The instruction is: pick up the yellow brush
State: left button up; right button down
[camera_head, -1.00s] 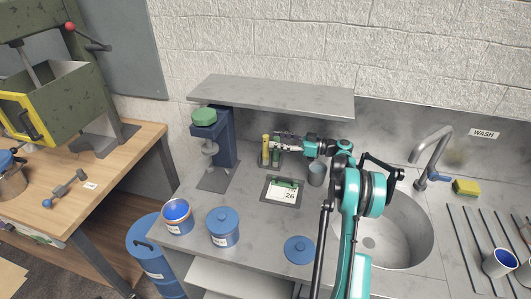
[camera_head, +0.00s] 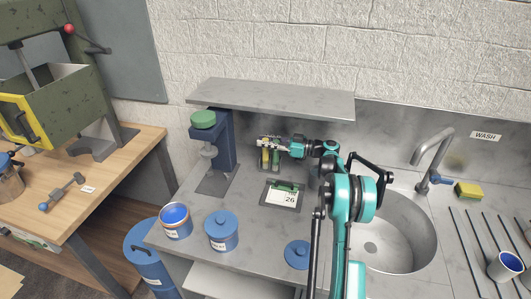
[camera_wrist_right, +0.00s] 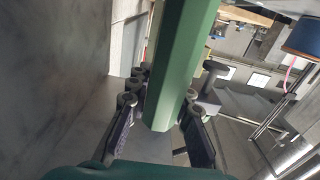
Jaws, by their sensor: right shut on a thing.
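The yellow brush (camera_head: 265,158) stands upright at the back of the counter, left of my right gripper's palm. Its upper part is hidden by the gripper in the head view, and I see no yellow in the wrist view. A green upright piece (camera_head: 275,162) stands close beside it on the right. My right gripper (camera_head: 266,142) reaches in from the right at the top of both. In the right wrist view, a green faceted bar (camera_wrist_right: 175,75) lies between my right gripper's fingers (camera_wrist_right: 165,90), which are shut on it. My left gripper is not in view.
A blue press-like stand with a green top (camera_head: 203,119) is to the left. Blue tins (camera_head: 221,232) and a blue lid (camera_head: 298,254) are near the front edge. A shelf (camera_head: 270,97) overhangs behind; the sink (camera_head: 405,245) is right.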

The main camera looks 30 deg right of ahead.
jog(key=shift+r, duration=0.1)
notch_tip(320, 180, up, 7)
jog(key=p, duration=0.2)
jog(key=shift+p, duration=0.4)
jog(key=s+a+p, duration=0.2)
jog(key=s+a, duration=1)
jog(key=s, duration=0.1)
jog(key=shift+s+p, duration=0.3)
